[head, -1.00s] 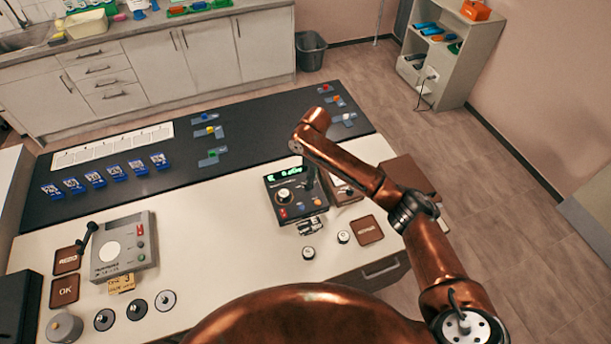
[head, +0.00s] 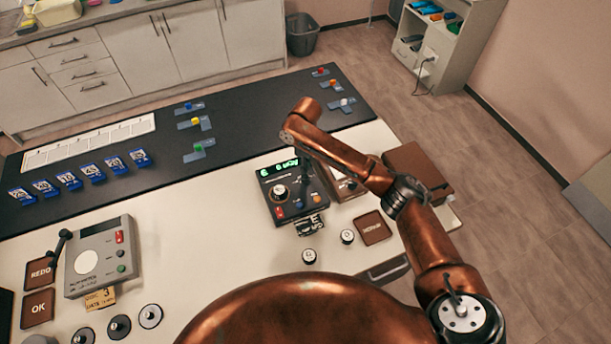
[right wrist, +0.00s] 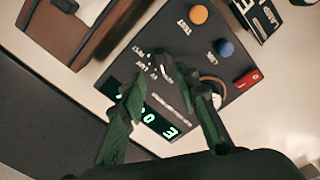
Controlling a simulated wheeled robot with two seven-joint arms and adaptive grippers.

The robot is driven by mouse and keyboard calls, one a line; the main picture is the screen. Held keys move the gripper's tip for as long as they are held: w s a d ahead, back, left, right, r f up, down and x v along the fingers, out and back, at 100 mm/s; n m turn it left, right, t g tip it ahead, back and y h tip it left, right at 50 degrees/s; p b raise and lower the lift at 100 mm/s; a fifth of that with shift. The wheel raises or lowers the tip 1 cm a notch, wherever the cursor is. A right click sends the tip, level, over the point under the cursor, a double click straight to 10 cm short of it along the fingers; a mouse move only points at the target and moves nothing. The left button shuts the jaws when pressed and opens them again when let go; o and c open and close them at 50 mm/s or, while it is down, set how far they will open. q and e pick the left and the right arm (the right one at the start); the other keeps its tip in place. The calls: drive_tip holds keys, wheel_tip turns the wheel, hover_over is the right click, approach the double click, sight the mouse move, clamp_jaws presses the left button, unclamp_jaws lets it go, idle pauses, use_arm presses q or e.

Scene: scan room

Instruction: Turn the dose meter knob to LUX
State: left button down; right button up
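The dose meter (head: 294,212) is a dark box with a green lit display (head: 280,168) on the worktop. A round dial with a pale ring (head: 279,192) shows on its left side. In the right wrist view this dial (right wrist: 213,88) is partly hidden behind one finger. My right gripper (right wrist: 165,105) points down over the meter face, its two green-dark fingers apart. Small white printed labels and a pale-edged part, perhaps a selector knob (right wrist: 167,67), show between and beyond the fingertips. Contact is unclear. In the head view the right gripper (head: 305,187) covers part of the face. My left gripper is not visible.
Red (right wrist: 248,80), blue (right wrist: 227,48) and orange (right wrist: 198,14) buttons lie along the meter's edge. A brown case (head: 415,168) stands to its right. Two small round knobs (head: 309,256) and a brown pad (head: 372,228) lie in front. A grey device (head: 100,262) stands left.

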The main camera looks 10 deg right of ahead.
sight(306, 180)
drive_tip(key=shift+s+f, duration=0.1)
drive_tip(key=shift+f, duration=2.7)
drive_tip(key=shift+c, duration=0.4)
clamp_jaws()
